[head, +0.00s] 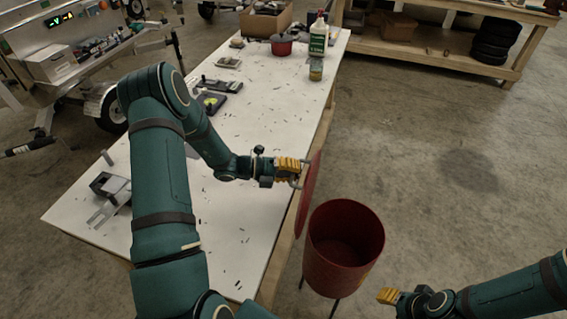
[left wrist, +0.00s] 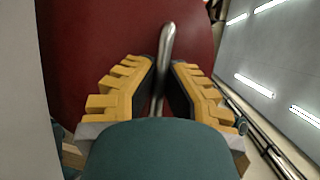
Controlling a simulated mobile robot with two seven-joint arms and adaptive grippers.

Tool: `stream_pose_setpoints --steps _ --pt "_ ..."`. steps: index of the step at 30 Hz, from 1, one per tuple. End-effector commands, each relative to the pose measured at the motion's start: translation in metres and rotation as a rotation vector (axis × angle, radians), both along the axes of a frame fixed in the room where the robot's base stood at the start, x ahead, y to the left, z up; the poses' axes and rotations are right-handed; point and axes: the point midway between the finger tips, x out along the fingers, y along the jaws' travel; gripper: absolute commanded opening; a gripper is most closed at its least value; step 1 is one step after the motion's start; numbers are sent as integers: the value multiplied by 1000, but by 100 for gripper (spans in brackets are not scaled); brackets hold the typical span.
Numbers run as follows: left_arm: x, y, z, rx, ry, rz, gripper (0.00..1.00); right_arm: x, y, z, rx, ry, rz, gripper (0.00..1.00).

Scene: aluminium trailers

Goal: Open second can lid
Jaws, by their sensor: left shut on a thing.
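A red can (head: 342,250) stands on thin dark legs on the floor beside the long table. Its top is open and I see into its inside. Its red lid (head: 311,187) is tilted up nearly on edge between the can and the table. My left gripper (head: 294,171) is shut on the lid's metal handle, at the table's right edge. In the left wrist view the yellow fingers (left wrist: 163,80) close around the silver handle (left wrist: 168,42), with the red lid (left wrist: 95,45) behind. My right gripper (head: 388,296) is low right of the can; its fingers are too small to read.
The white table (head: 262,105) holds small scattered parts, a red pot (head: 281,46), a white and green bottle (head: 318,37), a jar (head: 316,70) and a cardboard box (head: 266,21). A wooden shelf (head: 440,45) with tyres stands at the back right. The concrete floor on the right is clear.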

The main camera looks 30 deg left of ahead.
Motion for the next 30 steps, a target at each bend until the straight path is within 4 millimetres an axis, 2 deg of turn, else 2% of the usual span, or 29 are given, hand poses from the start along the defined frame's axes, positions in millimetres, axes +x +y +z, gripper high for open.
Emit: stream_pose_setpoints --steps 1,6,17,18,19,20,30 --pt "2 -9 6 21 7 -4 0 0 0 11 1 0 0 47" --pt "7 -31 5 41 10 -1 0 -1 -1 18 4 1 1 47" --pt "9 -35 4 42 9 0 0 -1 -1 17 3 2 1 47" --pt "8 -35 4 42 9 0 24 -1 -1 17 3 2 1 47" --pt "8 -35 5 42 9 0 35 -1 -1 17 3 2 1 47" --pt "8 -35 5 42 9 0 41 -1 -1 17 3 2 1 47" --pt "7 -33 5 42 9 1 41 -1 -1 17 3 2 1 47"
